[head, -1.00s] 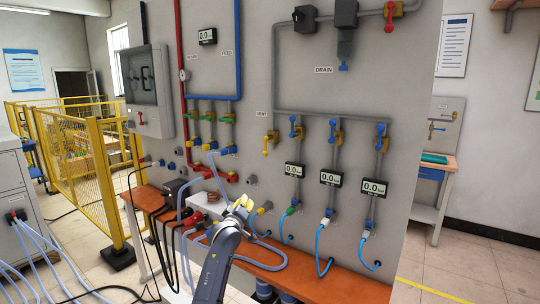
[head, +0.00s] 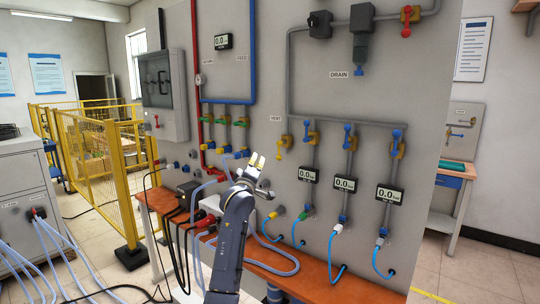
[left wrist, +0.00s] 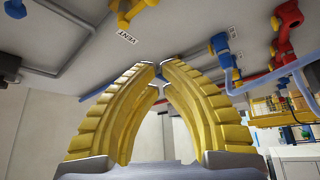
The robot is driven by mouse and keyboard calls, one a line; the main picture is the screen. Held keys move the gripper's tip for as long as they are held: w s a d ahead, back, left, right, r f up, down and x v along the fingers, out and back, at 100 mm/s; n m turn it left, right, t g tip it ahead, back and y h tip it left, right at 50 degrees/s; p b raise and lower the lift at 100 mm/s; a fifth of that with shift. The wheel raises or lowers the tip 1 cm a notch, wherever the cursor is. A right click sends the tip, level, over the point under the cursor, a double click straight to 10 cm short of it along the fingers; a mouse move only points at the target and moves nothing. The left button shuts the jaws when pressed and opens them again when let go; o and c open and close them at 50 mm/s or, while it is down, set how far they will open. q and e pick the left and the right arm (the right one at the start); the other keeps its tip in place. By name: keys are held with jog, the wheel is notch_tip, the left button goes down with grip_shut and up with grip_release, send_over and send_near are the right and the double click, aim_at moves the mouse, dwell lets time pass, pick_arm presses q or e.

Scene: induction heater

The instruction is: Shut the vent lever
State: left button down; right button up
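The vent lever (head: 284,142) is a yellow handle on a yellow valve at the left lower end of the grey pipe, just below the VENT label (head: 276,118). Its handle hangs downward. In the left wrist view the yellow valve (left wrist: 127,10) shows at the top edge, partly cut off, near the label (left wrist: 126,39). My left gripper (head: 257,160) is below and left of the lever, apart from it in the picture. Its yellow fingers (left wrist: 160,66) nearly meet at the tips, with nothing seen held. My right gripper is not in view.
Blue-handled valves (head: 348,136) stand to the right of the lever, above pressure displays (head: 345,184). Red and blue pipes (head: 252,60) run on the left of the panel. An orange shelf (head: 305,268) with hoses lies below.

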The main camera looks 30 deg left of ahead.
pick_arm(q)
jog(key=w, duration=0.9)
jog(key=shift+w+r, duration=0.2)
jog(key=shift+r, duration=0.1)
dwell(0.4)
